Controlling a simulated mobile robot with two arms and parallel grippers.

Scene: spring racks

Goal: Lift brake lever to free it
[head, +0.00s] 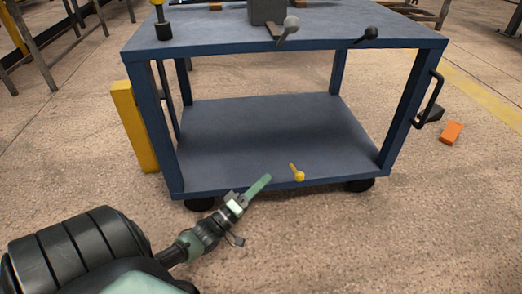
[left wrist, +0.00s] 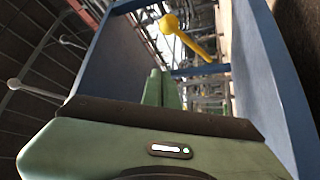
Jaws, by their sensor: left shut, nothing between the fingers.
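A yellow lever with a round knob (head: 298,174), which looks like the brake lever, sits at the front edge of the cart's lower shelf. The knob is at its lower end in the head view. In the left wrist view the yellow lever (left wrist: 187,38) shows ahead, above and slightly right of the fingertips. My left gripper (head: 266,179) is shut and empty, just left of the lever and apart from it. Its green fingers (left wrist: 162,88) lie together in the left wrist view. My right gripper is not in view.
The blue cart (head: 270,140) stands on dark wheels with an empty lower shelf. Its top carries a grey-knobbed lever (head: 290,24) and a black-knobbed one (head: 368,34). A yellow post (head: 135,128) stands at its left, a black handle (head: 431,100) at its right. An orange block (head: 451,132) lies on the floor.

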